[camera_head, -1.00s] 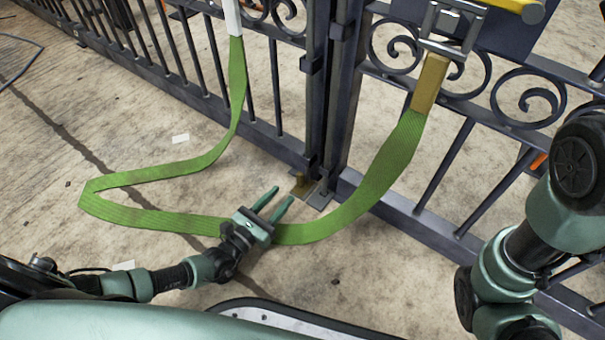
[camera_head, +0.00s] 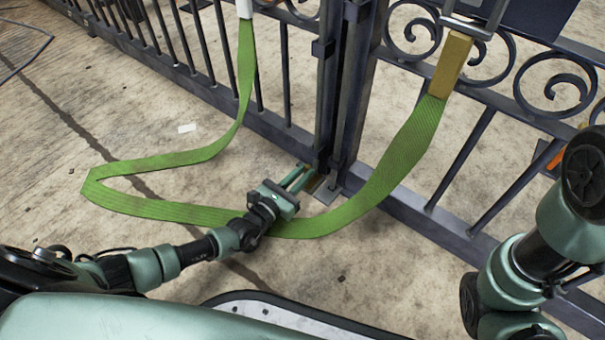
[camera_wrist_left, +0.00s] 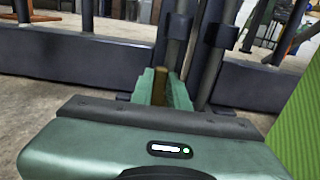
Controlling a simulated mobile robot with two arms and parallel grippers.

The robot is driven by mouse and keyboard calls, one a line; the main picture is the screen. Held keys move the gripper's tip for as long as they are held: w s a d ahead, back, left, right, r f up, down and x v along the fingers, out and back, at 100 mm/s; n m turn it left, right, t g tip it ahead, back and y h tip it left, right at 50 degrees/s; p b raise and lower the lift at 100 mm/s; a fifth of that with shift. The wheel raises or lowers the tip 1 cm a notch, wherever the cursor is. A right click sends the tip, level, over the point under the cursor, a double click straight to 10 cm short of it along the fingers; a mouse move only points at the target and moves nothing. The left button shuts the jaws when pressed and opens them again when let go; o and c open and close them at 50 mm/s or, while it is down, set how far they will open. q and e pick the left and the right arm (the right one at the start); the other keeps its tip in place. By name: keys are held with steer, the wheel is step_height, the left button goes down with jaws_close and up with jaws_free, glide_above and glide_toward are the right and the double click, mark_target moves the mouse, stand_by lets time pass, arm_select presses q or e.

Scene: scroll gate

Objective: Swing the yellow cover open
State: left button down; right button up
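A small dull-yellow piece, apparently the yellow cover (camera_head: 314,184), sits low at the foot of the gate posts, beside a metal floor plate (camera_head: 326,193). My left gripper (camera_head: 301,180) reaches low to the gate foot, its fingers at the cover. In the left wrist view the yellow cover (camera_wrist_left: 160,84) shows upright between the two green fingers (camera_wrist_left: 162,92). Whether the fingers press on it or stand just around it, I cannot tell. My right arm shows at the right edge; its gripper is out of view.
A green strap (camera_head: 190,212) loops over the floor, passes under my left wrist and rises to a yellowish end piece (camera_head: 451,64) on the gate. The dark scroll gate (camera_head: 350,90) stands close ahead.

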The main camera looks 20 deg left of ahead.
arm_select(q)
steer(key=shift+d+r+n+y+p, duration=0.1)
steer(key=shift+r+n+y+p, duration=0.1)
steer(key=shift+n+y+p, duration=0.3)
steer(key=shift+f+t+y+p, duration=0.1)
steer(key=shift+t+y+p, duration=0.25)
steer(key=shift+y, duration=0.25)
steer(key=shift+f, duration=0.1)
steer(key=c, duration=1.4)
jaws_free()
steer(key=shift+o, duration=0.2)
